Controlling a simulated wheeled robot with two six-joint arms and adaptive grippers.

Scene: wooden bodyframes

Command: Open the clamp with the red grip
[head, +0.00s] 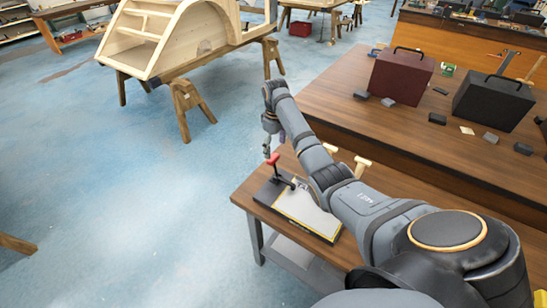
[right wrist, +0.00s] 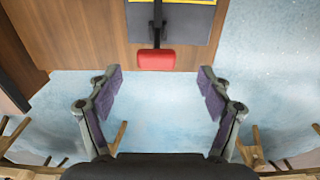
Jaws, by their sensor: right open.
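My left gripper is not in view.
A long wooden bench (head: 415,130) holds a dark red box (head: 401,77), a black box (head: 492,103) and several small dark blocks. Wooden hammer-like handles (head: 361,164) stand behind my right arm. A wooden bodyframe (head: 155,40) rests on trestles.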

